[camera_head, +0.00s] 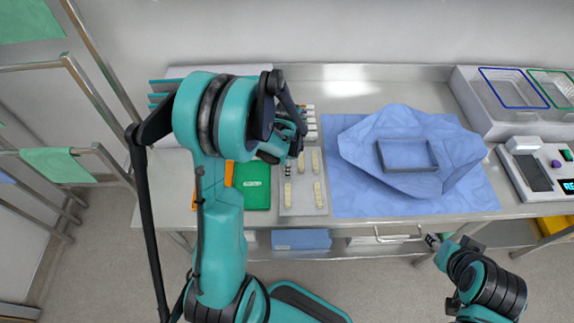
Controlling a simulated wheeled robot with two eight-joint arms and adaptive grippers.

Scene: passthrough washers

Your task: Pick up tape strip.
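Several short beige tape strips lie on a light grey tray (305,207) on the steel table. One tape strip (318,194) is at the tray's right side, and another tape strip (315,162) lies farther back. My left gripper (288,172) points down over the left part of the tray, close to a strip (288,193). My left arm hides part of the tray's back, and the fingers are too small to tell open from shut. My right gripper (432,240) is in front of the table's front edge, away from the tray; its finger state is unclear.
A green pad (254,190) lies left of the tray. To the right, a crumpled blue wrap (360,150) with a grey tray (407,156) lies on a blue sheet (350,200). Wire baskets (512,90) and a device with a display (532,172) stand at the far right.

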